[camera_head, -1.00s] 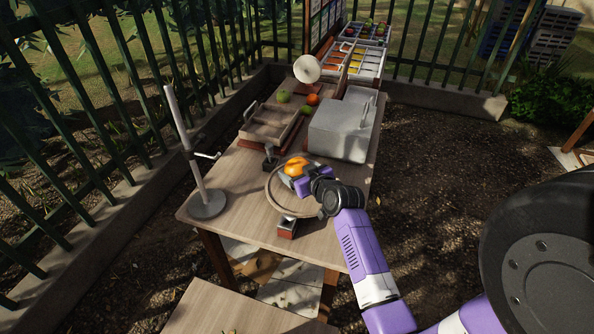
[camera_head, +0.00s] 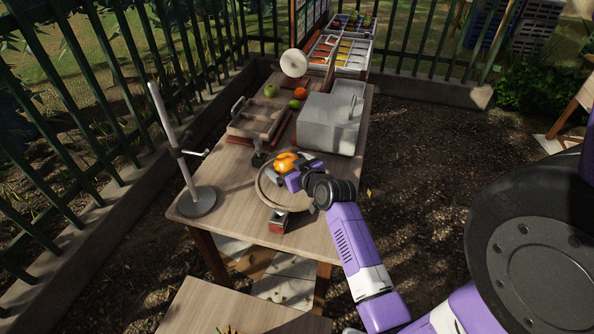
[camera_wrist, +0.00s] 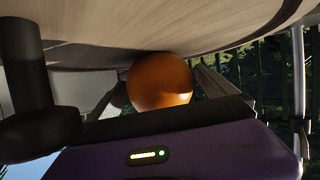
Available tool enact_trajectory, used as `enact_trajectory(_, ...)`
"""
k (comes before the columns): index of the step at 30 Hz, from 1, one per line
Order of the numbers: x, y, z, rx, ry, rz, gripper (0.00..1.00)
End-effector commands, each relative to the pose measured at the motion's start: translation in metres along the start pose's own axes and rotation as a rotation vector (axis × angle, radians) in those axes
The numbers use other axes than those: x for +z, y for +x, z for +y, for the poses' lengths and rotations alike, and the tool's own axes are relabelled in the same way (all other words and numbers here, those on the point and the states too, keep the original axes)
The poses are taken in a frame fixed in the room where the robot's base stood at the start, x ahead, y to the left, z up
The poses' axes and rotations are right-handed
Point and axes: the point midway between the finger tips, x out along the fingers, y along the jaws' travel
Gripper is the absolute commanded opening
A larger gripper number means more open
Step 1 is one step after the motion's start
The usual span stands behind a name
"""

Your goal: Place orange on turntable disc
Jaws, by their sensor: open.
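The orange (camera_head: 285,164) is at the far part of the round turntable disc (camera_head: 264,194). In the wrist view the orange (camera_wrist: 160,82) appears against the pale disc surface (camera_wrist: 110,28), and it seems to rest on it. My gripper (camera_head: 284,172) reaches low over the disc from the right. Its jaws are open, with a finger on either side of the orange, which shows between them in the wrist view (camera_wrist: 162,92). Part of the orange and the disc's right side are hidden by my gripper and wrist.
A post stand (camera_head: 197,201) is at left. A green apple (camera_head: 270,90), another orange fruit (camera_head: 300,92) and a lime (camera_head: 294,104) lie further back.

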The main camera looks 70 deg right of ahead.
Motion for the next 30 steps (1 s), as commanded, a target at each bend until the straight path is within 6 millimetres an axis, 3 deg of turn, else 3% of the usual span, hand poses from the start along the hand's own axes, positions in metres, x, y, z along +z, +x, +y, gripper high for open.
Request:
enact_trajectory(15, 0.002, -0.096, -0.001, 0.0, -0.001, -0.001, 0.96)
enact_trajectory(25, 0.003, -0.115, -0.004, -0.004, -0.001, -0.002, 0.96)
enact_trajectory(30, 0.022, -0.132, -0.038, -0.039, -0.017, -0.006, 0.96)
